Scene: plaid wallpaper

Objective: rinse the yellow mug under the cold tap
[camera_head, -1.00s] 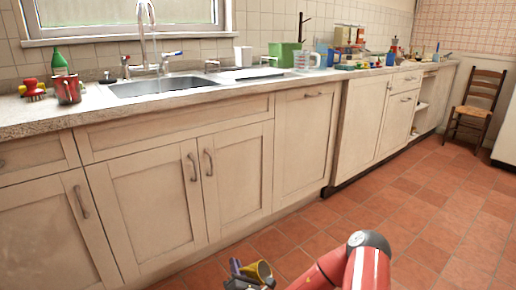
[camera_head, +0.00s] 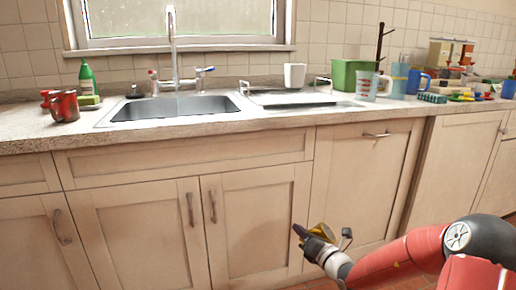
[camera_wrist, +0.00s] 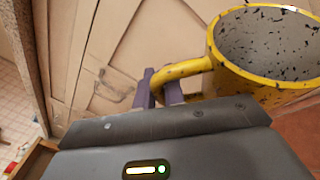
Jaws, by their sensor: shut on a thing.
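The yellow mug (camera_wrist: 222,62) has dark specks over its inside and rim. My gripper (camera_wrist: 160,92) is shut on its handle, and the mug hangs to the right of the fingers in the wrist view. In the head view my gripper (camera_head: 309,240) and the mug (camera_head: 321,230) are small, low in front of the cabinet doors and below the counter. The sink (camera_head: 180,108) is set in the counter at the left. The tap (camera_head: 173,55) stands behind it, with a red-marked handle (camera_head: 153,77) on the left and a blue-marked handle (camera_head: 205,70) on the right.
A green bin (camera_head: 353,77), a clear jug (camera_head: 368,86) and several items crowd the counter further right.

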